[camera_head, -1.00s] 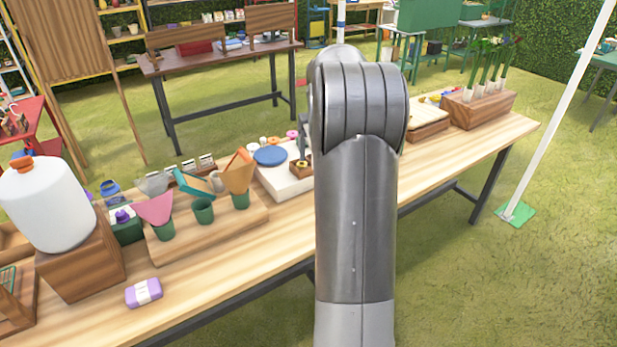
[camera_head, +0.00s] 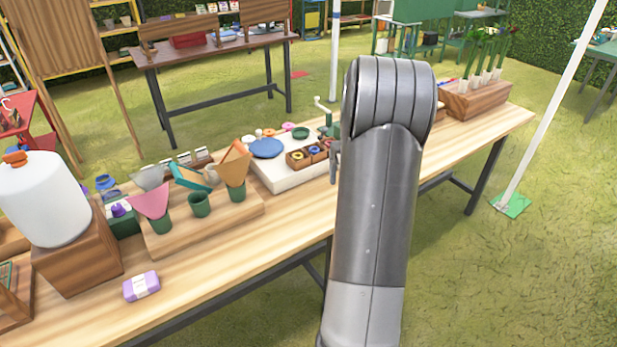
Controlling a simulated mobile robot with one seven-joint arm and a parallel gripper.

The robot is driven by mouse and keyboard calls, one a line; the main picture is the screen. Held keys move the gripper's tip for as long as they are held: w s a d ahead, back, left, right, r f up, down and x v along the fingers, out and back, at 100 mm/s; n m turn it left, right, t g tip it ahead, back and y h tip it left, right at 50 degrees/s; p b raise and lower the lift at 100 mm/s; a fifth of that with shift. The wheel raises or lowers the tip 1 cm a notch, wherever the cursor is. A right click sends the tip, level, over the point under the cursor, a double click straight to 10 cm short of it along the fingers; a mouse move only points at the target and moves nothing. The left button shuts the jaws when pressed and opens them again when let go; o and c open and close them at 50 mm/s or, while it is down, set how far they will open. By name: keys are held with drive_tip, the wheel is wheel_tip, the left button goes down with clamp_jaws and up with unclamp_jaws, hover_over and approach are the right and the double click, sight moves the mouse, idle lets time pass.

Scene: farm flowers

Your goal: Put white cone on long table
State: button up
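The long wooden table (camera_head: 247,261) runs across the view. A pale grey-white cone (camera_head: 148,178), which looks like the white cone, stands partly hidden behind a pink cone (camera_head: 150,201) at the left of a wooden stand (camera_head: 178,240). An orange cone (camera_head: 235,170) is at the stand's right, in a green cup. My arm rises in front of the table and hides most of my gripper (camera_head: 334,162). Only a small grey part of it shows at the arm's left edge, to the right of the cones and apart from them. Its fingers and anything in them are hidden.
A white jug (camera_head: 42,199) on a wooden block and a purple-and-white packet (camera_head: 141,286) are on the table's left. A white board (camera_head: 290,183) with a blue disc and a small box lies right of the cones. The front strip of the table is mostly clear.

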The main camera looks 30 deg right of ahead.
drive_tip(key=shift+w+a+f, duration=0.9)
drive_tip(key=shift+w+f, duration=0.65)
drive_tip(key=shift+f, duration=0.15)
drive_tip(key=shift+w+a+f, duration=0.9)
drive_tip(key=shift+w+f, duration=0.6)
drive_tip(key=shift+f, duration=0.25)
drive_tip(key=shift+w+a+f, duration=0.9)
drive_tip(key=shift+w+f, duration=0.65)
drive_tip(key=shift+f, duration=0.15)
drive_tip(key=shift+f, duration=0.1)
drive_tip(key=o, duration=1)
drive_tip(key=shift+c, duration=0.2)
